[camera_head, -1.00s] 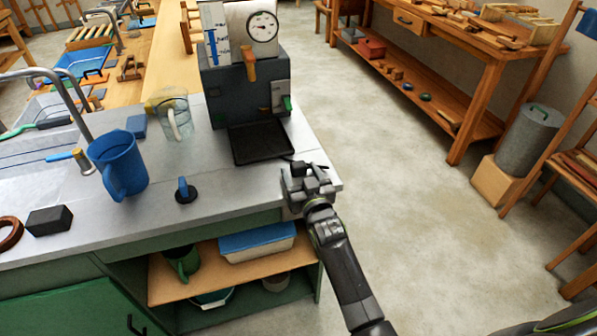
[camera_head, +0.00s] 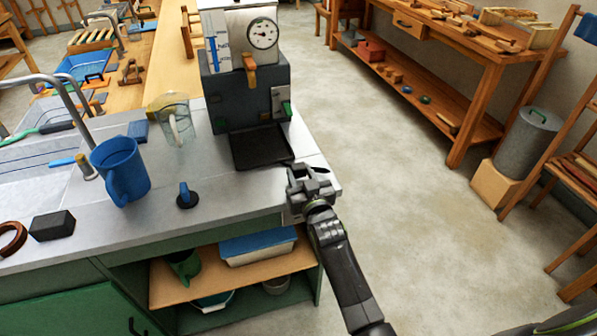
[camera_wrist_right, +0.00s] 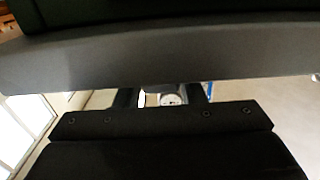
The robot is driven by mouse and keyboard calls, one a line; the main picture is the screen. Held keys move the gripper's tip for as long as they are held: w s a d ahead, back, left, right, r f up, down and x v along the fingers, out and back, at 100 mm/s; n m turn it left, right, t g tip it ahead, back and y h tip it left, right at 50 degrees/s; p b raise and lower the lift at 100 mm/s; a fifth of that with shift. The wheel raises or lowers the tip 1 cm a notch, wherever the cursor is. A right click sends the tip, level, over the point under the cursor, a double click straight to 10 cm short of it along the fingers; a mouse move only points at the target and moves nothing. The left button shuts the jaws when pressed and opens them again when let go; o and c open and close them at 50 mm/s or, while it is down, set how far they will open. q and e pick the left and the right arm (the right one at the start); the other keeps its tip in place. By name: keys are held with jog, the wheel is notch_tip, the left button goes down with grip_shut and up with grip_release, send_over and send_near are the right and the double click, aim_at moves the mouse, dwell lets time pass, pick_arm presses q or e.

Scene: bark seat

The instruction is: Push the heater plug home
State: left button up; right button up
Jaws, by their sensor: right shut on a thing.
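The heater is a dark grey box (camera_head: 232,98) with a white top and a round dial (camera_head: 262,33), standing on the metal counter. A pale plate with a green part (camera_head: 285,108) is on its right side. My right gripper (camera_head: 308,172) is over the counter's right front corner, in front of the heater and right of its black tray. It is shut on a small dark thing, apparently the heater plug, mostly hidden by the fingers. In the right wrist view the fingers (camera_wrist_right: 163,97) show, with the dial beyond them. My left gripper is not in view.
A black tray (camera_head: 260,147) lies before the heater. A clear jug (camera_head: 178,122), a blue jug (camera_head: 120,170), a blue-handled black piece (camera_head: 187,196) and a dark block (camera_head: 52,225) stand on the counter to the left. Open floor (camera_head: 400,190) lies to the right.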

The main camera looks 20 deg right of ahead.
jog(key=shift+r+p, duration=1.55)
jog(key=shift+r, duration=0.3)
